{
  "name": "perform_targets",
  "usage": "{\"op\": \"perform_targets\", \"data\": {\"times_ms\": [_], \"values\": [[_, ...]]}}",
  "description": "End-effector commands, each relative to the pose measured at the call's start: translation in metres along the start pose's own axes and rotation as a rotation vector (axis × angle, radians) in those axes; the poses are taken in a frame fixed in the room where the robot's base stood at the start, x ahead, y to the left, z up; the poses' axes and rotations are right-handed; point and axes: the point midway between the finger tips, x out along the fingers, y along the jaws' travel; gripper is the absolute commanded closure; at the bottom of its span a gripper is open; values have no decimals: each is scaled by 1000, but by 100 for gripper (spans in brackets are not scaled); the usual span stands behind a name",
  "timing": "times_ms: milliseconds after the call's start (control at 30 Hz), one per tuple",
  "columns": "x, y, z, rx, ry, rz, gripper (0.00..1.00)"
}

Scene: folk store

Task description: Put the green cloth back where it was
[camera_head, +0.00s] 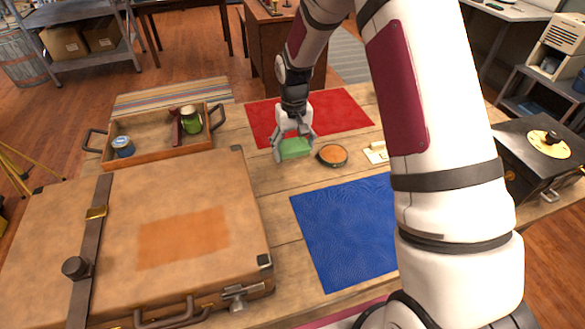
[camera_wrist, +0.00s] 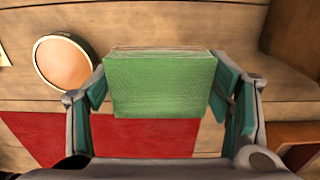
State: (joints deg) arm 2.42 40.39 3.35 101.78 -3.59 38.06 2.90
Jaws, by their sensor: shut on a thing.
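The green cloth (camera_head: 295,149) looks like a folded, block-like bundle between the fingers of my gripper (camera_head: 294,146). In the wrist view the green cloth (camera_wrist: 160,84) fills the space between the two fingers of my gripper (camera_wrist: 161,92), which is shut on it. It is over the wooden table, near the front-left edge of the red cloth (camera_head: 345,112) and left of a round orange-topped tin (camera_head: 332,155). I cannot tell whether it touches the table.
A wooden tray (camera_head: 150,154) with a green can (camera_head: 191,120) and a blue tin (camera_head: 122,146) stands left. A large brown suitcase (camera_head: 120,225) lies at front left. A blue cloth (camera_head: 345,235) lies in front. Bare planks show between the suitcase and blue cloth.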

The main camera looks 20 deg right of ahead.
Motion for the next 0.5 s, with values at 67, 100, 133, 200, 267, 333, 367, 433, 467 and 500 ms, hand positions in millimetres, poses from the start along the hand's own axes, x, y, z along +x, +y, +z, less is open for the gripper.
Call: {"op": "perform_targets", "data": {"times_ms": [67,100,133,200,267,333,367,433,467,500], "values": [[14,0,2,0,-4,0,58],[20,0,1,0,-2,0,58],[24,0,1,0,-2,0,58],[30,0,0,1,0,0,58],[33,0,0,1,1,0,58],[38,0,0,1,1,0,58],[40,0,0,1,0,0,58],[49,0,1,1,-2,0,58],[54,0,1,1,-2,0,58],[60,0,1,2,-1,0,58]]}}
